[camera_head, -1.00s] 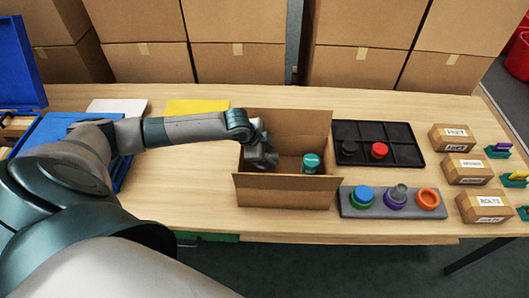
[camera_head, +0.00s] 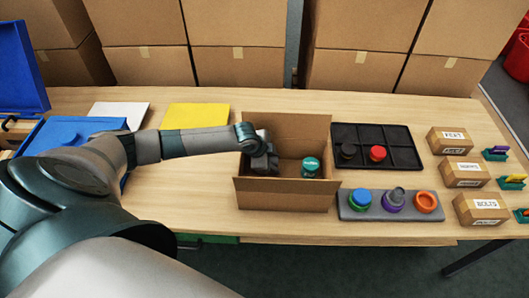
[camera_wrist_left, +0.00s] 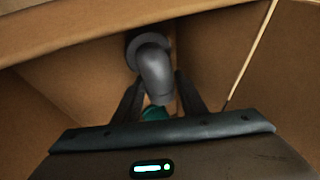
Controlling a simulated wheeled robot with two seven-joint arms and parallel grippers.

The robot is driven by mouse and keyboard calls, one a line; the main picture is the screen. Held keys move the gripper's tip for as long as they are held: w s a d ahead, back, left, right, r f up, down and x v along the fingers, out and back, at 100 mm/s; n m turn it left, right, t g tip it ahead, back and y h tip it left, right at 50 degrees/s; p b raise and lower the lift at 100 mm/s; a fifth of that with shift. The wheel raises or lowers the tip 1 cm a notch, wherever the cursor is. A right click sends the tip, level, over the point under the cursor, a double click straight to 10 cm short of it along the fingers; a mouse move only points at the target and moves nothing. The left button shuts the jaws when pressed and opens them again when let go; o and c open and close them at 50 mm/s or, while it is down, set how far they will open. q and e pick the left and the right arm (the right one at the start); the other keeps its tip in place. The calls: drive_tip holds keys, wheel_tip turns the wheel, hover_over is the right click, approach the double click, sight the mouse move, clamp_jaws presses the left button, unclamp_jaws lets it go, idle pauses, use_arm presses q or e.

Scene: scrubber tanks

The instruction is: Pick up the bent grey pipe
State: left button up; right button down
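The bent grey pipe (camera_wrist_left: 154,72) shows in the left wrist view, with a round flanged end against the cardboard and its bend toward me. My left gripper (camera_wrist_left: 160,88) is open, one dark finger on each side of the pipe's lower part. I cannot tell whether either finger touches it. In the head view my left gripper (camera_head: 262,162) is down inside the left part of the open cardboard box (camera_head: 285,195). The pipe is hidden there behind the gripper. My right gripper is not in view.
A teal-lidded jar (camera_head: 310,167) stands in the box, right of the gripper. A black divided tray (camera_head: 404,152) and a grey holder (camera_head: 350,213) with coloured round parts lie to the right. Labelled small boxes (camera_head: 463,172) stand farther right.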

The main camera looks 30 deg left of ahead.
sight(277, 159)
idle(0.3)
use_arm(q)
drive_tip(key=c, duration=0.9)
drive_tip(key=shift+r, duration=0.1)
drive_tip(key=shift+r+b, duration=0.3)
drive_tip(key=shift+r, duration=0.2)
drive_tip(key=r, duration=0.1)
drive_tip(key=d+r+b, duration=0.1)
drive_tip(key=r, duration=0.1)
drive_tip(key=shift+w+r, duration=0.15)
drive_tip(key=d+r+b, duration=0.1)
drive_tip(key=d+r, duration=0.1)
drive_tip(key=d, duration=0.1)
drive_tip(key=w+d+r+b, duration=0.1)
drive_tip(key=d+r, duration=0.1)
drive_tip(key=d, duration=0.2)
drive_tip(key=d+r, duration=0.2)
drive_tip(key=d, duration=0.1)
drive_tip(key=shift+w+d+r+b, duration=0.2)
drive_tip(key=shift+w+r+b, duration=0.1)
drive_tip(key=shift+w+b, duration=0.1)
